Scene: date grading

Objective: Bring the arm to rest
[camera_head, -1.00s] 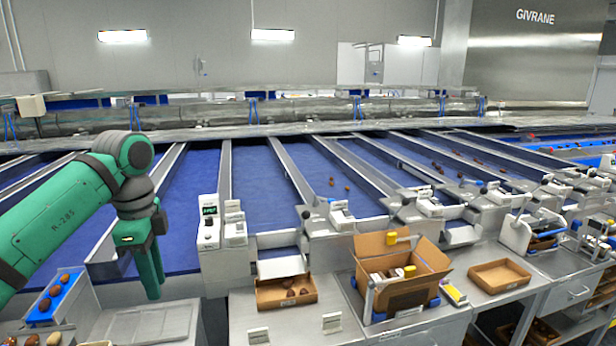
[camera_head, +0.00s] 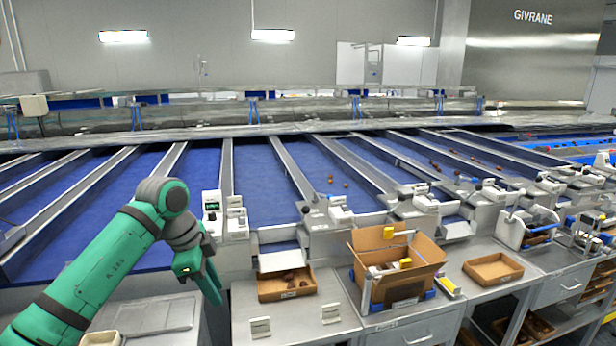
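My green arm reaches in from the lower left. My gripper (camera_head: 216,286) hangs at its end, pointing down and to the right. It is over the gap between the steel tray at the left and the small carton tray at the right. The fingers overlap in this view, so I cannot tell whether they are open or shut. I see nothing held between them.
A small carton tray (camera_head: 287,293) with a few dark dates stands right of my gripper. An open cardboard box (camera_head: 405,288) and an empty tray (camera_head: 493,283) stand farther right. Blue lanes (camera_head: 270,200) with metal dividers lie behind. A steel tray (camera_head: 150,317) is at the lower left.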

